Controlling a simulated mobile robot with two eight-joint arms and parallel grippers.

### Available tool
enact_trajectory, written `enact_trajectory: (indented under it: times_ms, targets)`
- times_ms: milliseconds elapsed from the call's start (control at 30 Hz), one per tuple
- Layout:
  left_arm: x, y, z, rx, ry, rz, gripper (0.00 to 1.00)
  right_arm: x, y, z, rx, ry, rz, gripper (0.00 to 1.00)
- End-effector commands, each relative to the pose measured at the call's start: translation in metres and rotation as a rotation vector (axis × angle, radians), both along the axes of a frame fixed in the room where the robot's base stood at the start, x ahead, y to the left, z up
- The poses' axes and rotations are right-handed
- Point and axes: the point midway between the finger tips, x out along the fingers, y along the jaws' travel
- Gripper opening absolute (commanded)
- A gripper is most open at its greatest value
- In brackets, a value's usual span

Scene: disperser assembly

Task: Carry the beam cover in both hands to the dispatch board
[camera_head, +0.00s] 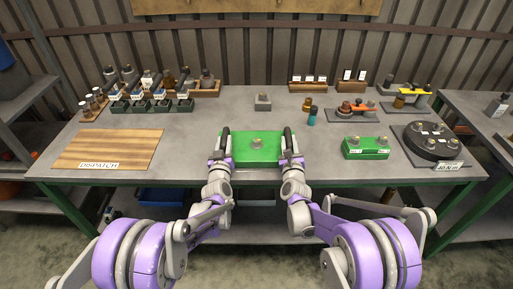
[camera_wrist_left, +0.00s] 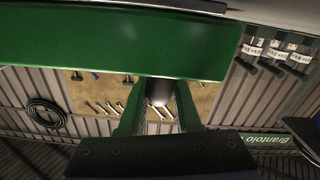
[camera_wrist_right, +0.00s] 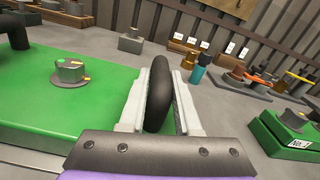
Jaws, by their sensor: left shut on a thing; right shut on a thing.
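The beam cover (camera_head: 256,153) is a green block with a grey knob on top and a black handle at each side. It is at the front middle of the grey table; I cannot tell if it touches the tabletop. My left gripper (camera_head: 222,150) is shut on its left handle. My right gripper (camera_head: 290,150) is shut on its right handle (camera_wrist_right: 159,95), which shows between the fingers in the right wrist view. In the left wrist view the cover's green side (camera_wrist_left: 120,45) fills the upper part. The dispatch board (camera_head: 125,145) is a flat wooden panel at the table's left, labelled DISPATCH and bare.
A grey block (camera_head: 263,102) stands behind the cover. A green box (camera_head: 366,148) and a black round fixture (camera_head: 434,140) are at the right. The tabletop between cover and board is clear.

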Motion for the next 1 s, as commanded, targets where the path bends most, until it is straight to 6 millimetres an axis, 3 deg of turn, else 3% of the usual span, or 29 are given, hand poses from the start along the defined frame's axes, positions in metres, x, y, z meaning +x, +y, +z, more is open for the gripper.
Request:
enact_trajectory:
  times_ms: [667,1000]
  targets:
    - [0.0,0.0,0.002,-0.003,-0.002,0.001,0.0,0.0,-0.001,0.002,-0.003,-0.004,-0.002,0.0]
    - [0.004,0.001,0.024,-0.002,-0.01,0.003,0.0,0.003,-0.001,0.023,-0.003,-0.01,-0.002,0.0]
